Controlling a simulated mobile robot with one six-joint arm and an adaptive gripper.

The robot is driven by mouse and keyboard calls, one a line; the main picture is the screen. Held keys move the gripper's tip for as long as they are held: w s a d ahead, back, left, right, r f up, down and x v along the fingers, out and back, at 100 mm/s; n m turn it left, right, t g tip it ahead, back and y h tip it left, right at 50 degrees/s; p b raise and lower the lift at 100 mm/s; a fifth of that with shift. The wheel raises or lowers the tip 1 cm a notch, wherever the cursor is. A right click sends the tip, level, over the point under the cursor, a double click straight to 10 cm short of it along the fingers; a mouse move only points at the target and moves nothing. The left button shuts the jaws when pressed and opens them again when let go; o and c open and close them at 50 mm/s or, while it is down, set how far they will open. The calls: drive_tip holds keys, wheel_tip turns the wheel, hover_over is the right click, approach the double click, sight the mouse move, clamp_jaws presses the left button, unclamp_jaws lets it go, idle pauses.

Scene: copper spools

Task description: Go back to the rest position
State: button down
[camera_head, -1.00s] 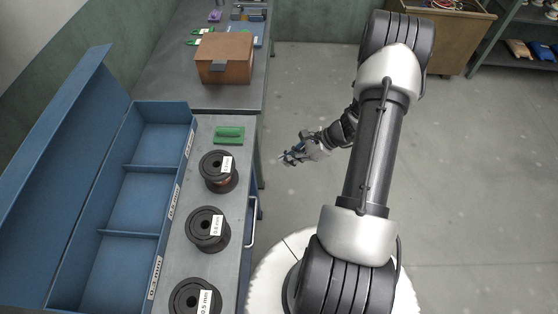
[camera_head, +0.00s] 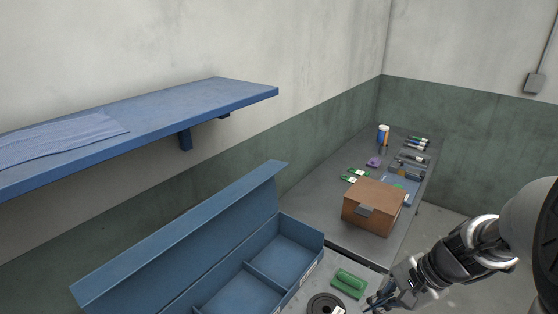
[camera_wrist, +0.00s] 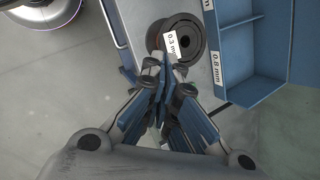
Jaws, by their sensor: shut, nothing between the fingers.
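My gripper (camera_head: 382,296) is at the bottom right of the head view, beside the bench edge and right of a green block. It also shows in the wrist view (camera_wrist: 162,78), with its blue fingers together and empty. A dark spool (camera_wrist: 187,33) with a white label that seems to read 0.3 mm lies just beyond the fingertips in the wrist view. A spool top (camera_head: 322,302) shows at the bottom edge of the head view. The other spools are out of the head view.
The blue divided box (camera_head: 313,239) stands on the bench with its lid up. Its wall also shows in the wrist view (camera_wrist: 212,47). A blue shelf (camera_head: 190,105) juts from the wall.

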drive_tip(key=s+a+r+n+t+h, duration=0.2)
drive_tip(key=s+a+r+n+h, duration=0.3)
drive_tip(key=s+r+n, duration=0.7)
drive_tip(key=shift+s+a+r+n+t, duration=0.3)
drive_tip(key=shift+s+a+n, duration=0.2)
drive_tip(key=shift+s+a, duration=0.75)
drive_tip(key=shift+s+d, duration=0.15)
